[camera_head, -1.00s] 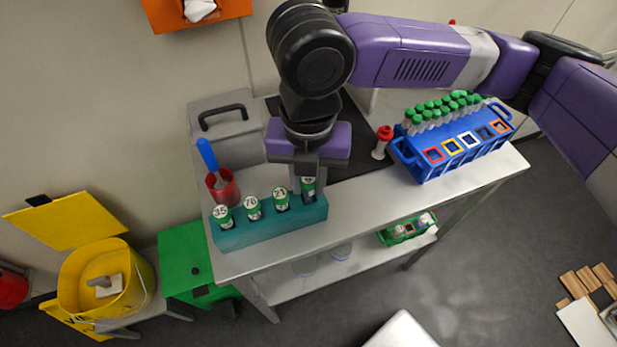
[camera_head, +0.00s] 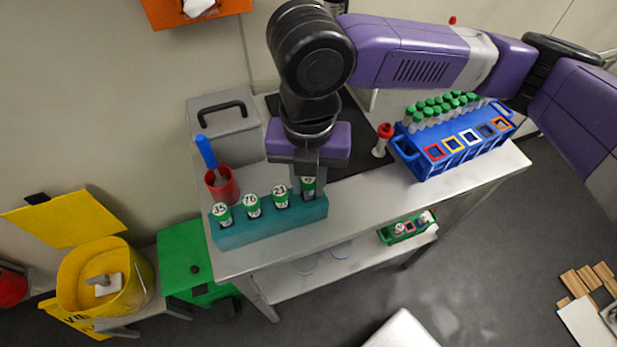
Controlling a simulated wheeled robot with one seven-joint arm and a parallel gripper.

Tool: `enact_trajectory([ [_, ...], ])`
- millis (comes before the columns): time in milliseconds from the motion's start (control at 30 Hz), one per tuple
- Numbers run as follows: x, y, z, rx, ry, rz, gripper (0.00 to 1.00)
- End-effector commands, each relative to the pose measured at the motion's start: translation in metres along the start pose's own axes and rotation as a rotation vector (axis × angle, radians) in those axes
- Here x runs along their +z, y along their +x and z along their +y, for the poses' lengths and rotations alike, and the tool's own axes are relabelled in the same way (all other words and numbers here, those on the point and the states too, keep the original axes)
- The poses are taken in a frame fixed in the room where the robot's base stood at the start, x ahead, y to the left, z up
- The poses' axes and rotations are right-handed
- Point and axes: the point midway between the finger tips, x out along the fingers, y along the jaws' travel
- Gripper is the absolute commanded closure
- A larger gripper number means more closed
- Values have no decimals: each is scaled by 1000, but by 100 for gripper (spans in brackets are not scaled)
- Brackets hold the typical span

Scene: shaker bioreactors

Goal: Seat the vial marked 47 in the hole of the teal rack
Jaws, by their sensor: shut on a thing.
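The teal rack (camera_head: 268,228) stands at the front left of the steel bench. Vials with green caps marked 35 (camera_head: 221,213), 76 (camera_head: 252,205) and 21 (camera_head: 281,195) stand in it. My gripper (camera_head: 306,178) points down over the rack's right end. It is shut on a green-capped vial (camera_head: 308,188), whose number is partly covered by the fingers. This vial is upright at the rack's rightmost place; I cannot tell how deep it sits.
A red cup (camera_head: 224,188) with a blue-handled tool stands behind the rack's left end, by a grey box (camera_head: 225,125). A blue rack (camera_head: 460,145) of green-capped tubes and a red-capped tube (camera_head: 382,140) are to the right. Bare bench lies between (camera_head: 365,190).

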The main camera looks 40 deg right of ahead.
Motion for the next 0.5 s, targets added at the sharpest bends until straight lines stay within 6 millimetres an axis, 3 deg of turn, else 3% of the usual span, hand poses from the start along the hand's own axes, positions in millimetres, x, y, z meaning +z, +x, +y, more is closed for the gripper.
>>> enact_trajectory([
  [500,0,8,0,0,0,0,100],
])
